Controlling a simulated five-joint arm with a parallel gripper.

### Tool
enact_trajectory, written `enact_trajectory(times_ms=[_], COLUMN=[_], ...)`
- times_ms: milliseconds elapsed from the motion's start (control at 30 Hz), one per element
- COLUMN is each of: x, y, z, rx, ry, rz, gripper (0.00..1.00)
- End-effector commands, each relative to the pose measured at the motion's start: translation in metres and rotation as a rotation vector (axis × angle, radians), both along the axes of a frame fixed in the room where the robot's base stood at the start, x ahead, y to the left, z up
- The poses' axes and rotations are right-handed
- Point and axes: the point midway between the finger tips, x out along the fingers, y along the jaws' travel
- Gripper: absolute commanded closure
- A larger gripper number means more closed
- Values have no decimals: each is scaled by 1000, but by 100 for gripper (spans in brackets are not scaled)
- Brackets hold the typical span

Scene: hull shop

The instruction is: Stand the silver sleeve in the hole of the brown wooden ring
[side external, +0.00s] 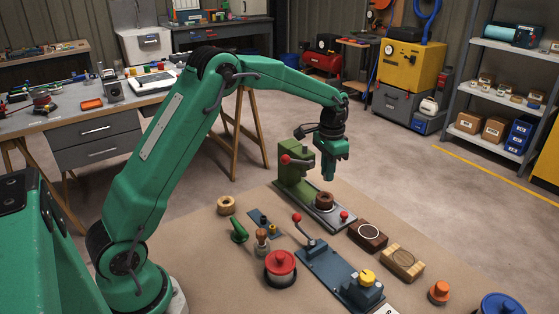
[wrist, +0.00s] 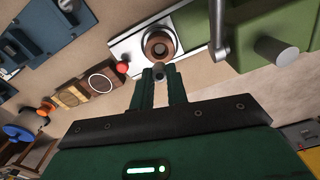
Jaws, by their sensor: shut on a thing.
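My gripper (side external: 330,177) points down above the grey base plate of a green press in the side external view. It also shows in the wrist view (wrist: 160,76), its fingers shut on a small grey round piece, the silver sleeve (wrist: 158,71), seen nearly end-on. In the side view the sleeve cannot be made out between the fingers. The brown wooden ring (side external: 324,203) lies on the plate below my gripper, its hole facing up. In the wrist view the ring (wrist: 149,46) is just beyond the fingertips, apart from the sleeve in the picture.
The green press (side external: 291,181) with a red-knobbed lever stands close behind the ring. A red knob (side external: 344,216) sits at the plate's front end. A dark block with a white ring (side external: 368,235) and a light wooden block (side external: 403,263) stand to the right.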

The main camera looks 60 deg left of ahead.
Motion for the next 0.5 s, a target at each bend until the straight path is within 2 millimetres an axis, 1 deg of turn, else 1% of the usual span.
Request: enact_trajectory(times_ms=[267, 500], x=[0, 0], y=[0, 0], z=[-2, -13], rx=[0, 0], ry=[0, 3], rz=[0, 0], gripper=[100, 100])
